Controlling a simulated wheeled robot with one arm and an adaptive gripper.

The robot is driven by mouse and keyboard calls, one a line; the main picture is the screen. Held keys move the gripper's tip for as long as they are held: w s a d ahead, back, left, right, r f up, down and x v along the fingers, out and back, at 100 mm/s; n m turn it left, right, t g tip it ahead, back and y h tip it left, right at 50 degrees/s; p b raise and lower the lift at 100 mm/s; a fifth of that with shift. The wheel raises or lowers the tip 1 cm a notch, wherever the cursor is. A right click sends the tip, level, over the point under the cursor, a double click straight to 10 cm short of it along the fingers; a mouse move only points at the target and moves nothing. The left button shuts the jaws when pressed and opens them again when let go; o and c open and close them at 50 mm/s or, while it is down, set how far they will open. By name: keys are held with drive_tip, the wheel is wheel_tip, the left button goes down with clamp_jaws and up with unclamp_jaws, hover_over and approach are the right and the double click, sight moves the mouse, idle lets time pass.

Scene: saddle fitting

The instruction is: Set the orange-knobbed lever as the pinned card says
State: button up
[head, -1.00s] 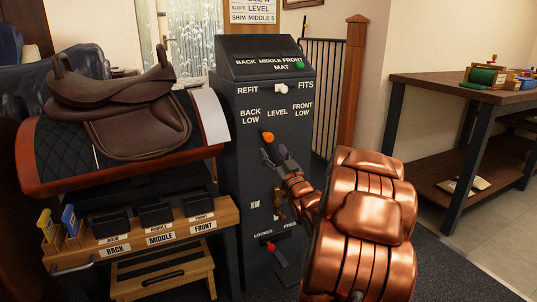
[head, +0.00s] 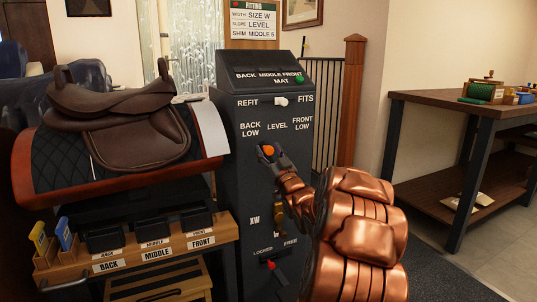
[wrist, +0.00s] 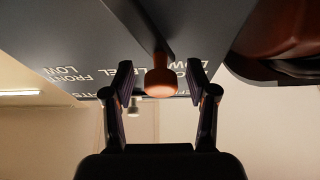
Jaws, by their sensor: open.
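The orange-knobbed lever (head: 267,150) sticks out of the front of the dark console (head: 228,165), under the labels BACK LOW, LEVEL and FRONT LOW. Its knob looks to sit left of the LEVEL label, toward BACK LOW. The pinned card (head: 253,20) reads WIDTH SIZE W, SLOPE LEVEL, SHIM MIDDLE 5. My gripper (head: 269,158) is at the knob in the head view. In the wrist view the orange knob (wrist: 160,82) lies between the two open fingers of my gripper (wrist: 158,78), with a gap on each side.
A white knob (head: 281,101) sits between REFIT and FITS, and a red-tipped lever (head: 271,265) is low on the console by LOCKED and FREE. The saddle (head: 120,120) is on its stand to the left. A workbench (head: 440,97) stands at right.

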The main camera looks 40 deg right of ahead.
drive_tip(key=shift+w, duration=0.15)
drive_tip(key=shift+c, duration=0.5)
clamp_jaws()
